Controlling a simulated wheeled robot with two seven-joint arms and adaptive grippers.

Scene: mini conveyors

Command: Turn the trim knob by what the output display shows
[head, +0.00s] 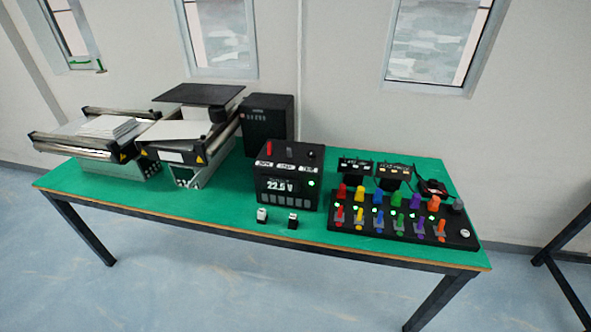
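A black box with an output display (283,186) stands near the middle of the green table. The display reads about 22.5 V in white digits, with a green light (311,183) beside it. A small dark knob (312,154) and a red part (268,148) sit on top of this box, above small white labels too small to read. I cannot tell which knob is the trim knob. Neither of my grippers is in view.
A black panel (345,225) with several coloured knobs and levers lies at the right. Two mini conveyors (100,140) (185,140) stand at the left, and a dark cabinet (268,120) behind. Two small blocks (262,215) (293,221) lie in front. The table's front left (150,200) is clear.

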